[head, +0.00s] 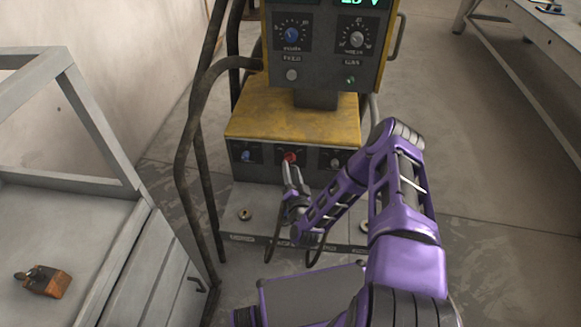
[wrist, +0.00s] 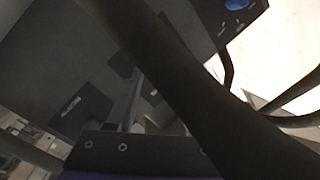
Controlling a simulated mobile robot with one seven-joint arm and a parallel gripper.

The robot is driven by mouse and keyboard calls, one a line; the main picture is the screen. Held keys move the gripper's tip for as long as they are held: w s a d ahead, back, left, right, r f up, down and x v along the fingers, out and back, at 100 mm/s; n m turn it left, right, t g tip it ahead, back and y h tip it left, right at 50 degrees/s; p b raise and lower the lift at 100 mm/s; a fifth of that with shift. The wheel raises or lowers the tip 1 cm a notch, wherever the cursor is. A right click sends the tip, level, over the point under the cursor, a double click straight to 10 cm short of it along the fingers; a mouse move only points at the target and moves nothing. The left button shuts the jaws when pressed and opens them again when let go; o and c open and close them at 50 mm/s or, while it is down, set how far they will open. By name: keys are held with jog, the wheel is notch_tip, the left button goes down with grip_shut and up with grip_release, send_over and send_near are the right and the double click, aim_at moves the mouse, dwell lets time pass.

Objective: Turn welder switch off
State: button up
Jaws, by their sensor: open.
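The welder (head: 292,118) is a yellow-topped unit with a dark front panel low in the cart, in the middle of the head view. A red switch (head: 290,157) sits on that panel between a blue knob on the left and a dark knob on the right. My gripper (head: 291,172) is open, with its fingertips at or just below the red switch. I cannot tell whether they touch it. In the wrist view a dark panel fills the left, and a dark bar crosses in front; the red switch cannot be made out there.
A control box (head: 325,45) with two dials and a green display stands above the welder.

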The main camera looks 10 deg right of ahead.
aim_at(290, 159)
jog(key=shift+w, duration=1.35)
grip_shut()
